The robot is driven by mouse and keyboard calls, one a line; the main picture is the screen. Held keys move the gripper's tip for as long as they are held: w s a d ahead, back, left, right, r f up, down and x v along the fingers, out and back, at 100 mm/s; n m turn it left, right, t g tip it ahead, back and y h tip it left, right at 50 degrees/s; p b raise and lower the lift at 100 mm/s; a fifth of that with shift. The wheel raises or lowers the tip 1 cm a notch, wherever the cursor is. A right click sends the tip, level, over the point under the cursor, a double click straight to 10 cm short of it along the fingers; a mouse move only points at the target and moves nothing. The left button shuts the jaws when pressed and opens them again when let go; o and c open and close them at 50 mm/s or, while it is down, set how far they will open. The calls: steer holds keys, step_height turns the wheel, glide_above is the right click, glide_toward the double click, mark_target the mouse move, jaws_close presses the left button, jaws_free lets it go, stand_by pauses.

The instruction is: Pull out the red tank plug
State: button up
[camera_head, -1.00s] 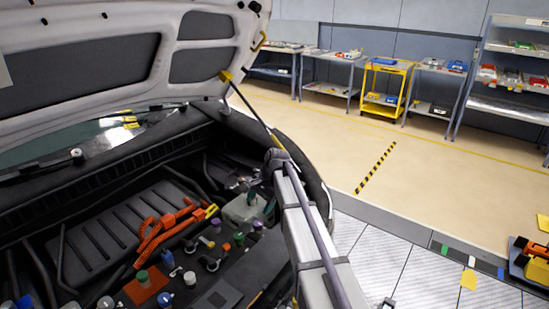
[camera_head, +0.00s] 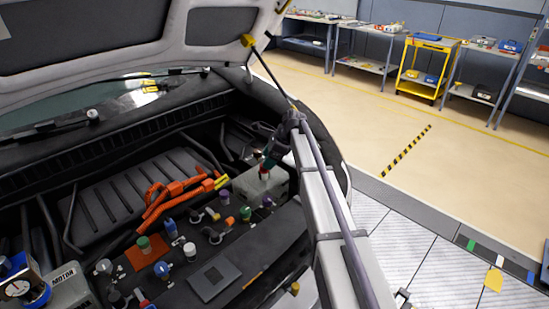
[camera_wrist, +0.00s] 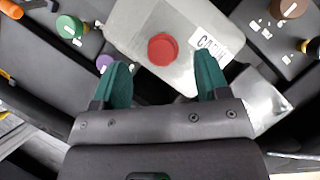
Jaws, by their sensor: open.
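The red tank plug (camera_wrist: 163,49) is a round red cap seated on top of the pale grey coolant tank (camera_wrist: 140,22). The tank also shows in the head view (camera_head: 251,188), at the right side of the engine bay. My gripper (camera_wrist: 163,78) is open, with its two green fingers apart on either side of the plug's line and a little short of it in the wrist view. Nothing is between the fingers. In the head view my gripper (camera_head: 266,166) is over the tank. The plug is mostly hidden there by the fingers.
A green cap (camera_wrist: 70,27) and a purple cap (camera_wrist: 104,63) lie left of the tank in the wrist view. Orange cables (camera_head: 165,200) run left of the tank. The raised hood (camera_head: 100,50) and its prop rod (camera_head: 272,76) are close above and behind my arm.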

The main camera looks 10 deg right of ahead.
mark_target(262, 169)
steer(key=b+x, duration=0.3)
steer(key=x, duration=0.3)
steer(key=shift+d+f+b, duration=0.1)
steer(key=shift+f+b, duration=0.05)
steer(key=shift+b, duration=0.2)
steer(key=shift+c, duration=0.3)
steer(key=c, duration=0.9)
steer(key=shift+o, duration=1.4)
steer(key=shift+c, duration=0.6)
steer(key=shift+r, duration=0.2)
steer(key=shift+r+p, duration=0.25)
steer(key=shift+p, duration=0.15)
steer(key=shift+r+p, duration=2.4)
steer(key=shift+p, duration=0.05)
